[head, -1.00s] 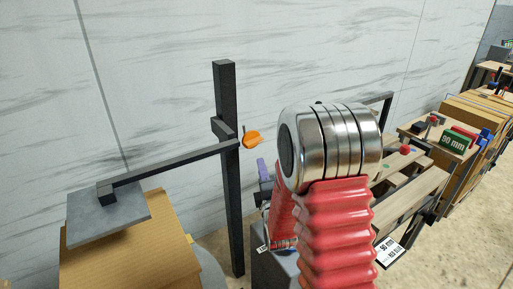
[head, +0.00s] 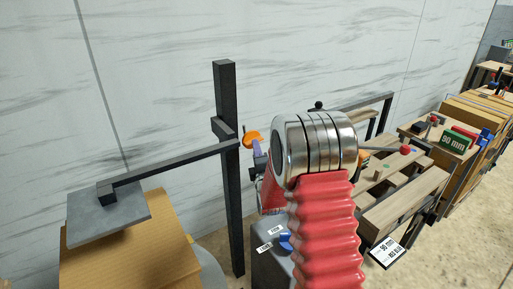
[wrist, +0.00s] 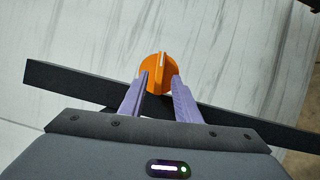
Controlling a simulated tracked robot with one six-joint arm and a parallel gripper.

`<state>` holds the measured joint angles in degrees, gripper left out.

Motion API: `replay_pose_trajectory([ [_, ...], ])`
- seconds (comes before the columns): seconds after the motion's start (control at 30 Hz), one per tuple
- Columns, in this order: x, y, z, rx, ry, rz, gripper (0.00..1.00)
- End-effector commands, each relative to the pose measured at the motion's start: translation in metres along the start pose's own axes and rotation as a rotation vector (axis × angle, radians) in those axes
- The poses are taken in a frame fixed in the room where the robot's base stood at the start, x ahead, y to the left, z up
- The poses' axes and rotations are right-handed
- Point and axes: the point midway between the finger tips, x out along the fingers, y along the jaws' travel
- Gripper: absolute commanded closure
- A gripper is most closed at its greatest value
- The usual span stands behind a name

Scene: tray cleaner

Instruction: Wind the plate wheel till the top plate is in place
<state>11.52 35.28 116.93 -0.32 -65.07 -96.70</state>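The orange plate wheel (head: 253,137) sits by the black post in the head view. In the wrist view the wheel (wrist: 157,75) faces me with its white line upright. My gripper (wrist: 160,78) has its two purple fingers apart, with the tips at the wheel's lower left and right sides. I cannot tell whether they touch it. The head view shows part of a purple finger close to the wheel; my arm hides the rest. The grey top plate (head: 90,218) hangs at the end of a black bar (head: 175,167), over a brown box (head: 130,255).
A black post (head: 230,180) stands beside the wheel, in front of the pale marble wall (head: 150,60). A wooden rack (head: 405,200) and a bench with a green 90 mm block (head: 455,140) lie right. A small sign (head: 387,252) stands low at the right.

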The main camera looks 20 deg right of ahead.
Motion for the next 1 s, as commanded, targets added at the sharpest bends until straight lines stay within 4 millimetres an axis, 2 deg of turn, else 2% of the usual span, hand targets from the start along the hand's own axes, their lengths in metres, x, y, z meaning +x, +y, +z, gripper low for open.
replay_pose_trajectory([
  [0.2,0.022,0.0,0.0,0.0,0.0,0.0,0.7],
  [0.57,0.026,0.0,0.001,0.0,-0.001,-0.001,0.7],
  [1.0,0.026,-0.001,0.001,0.0,-0.001,-0.002,1.0],
])
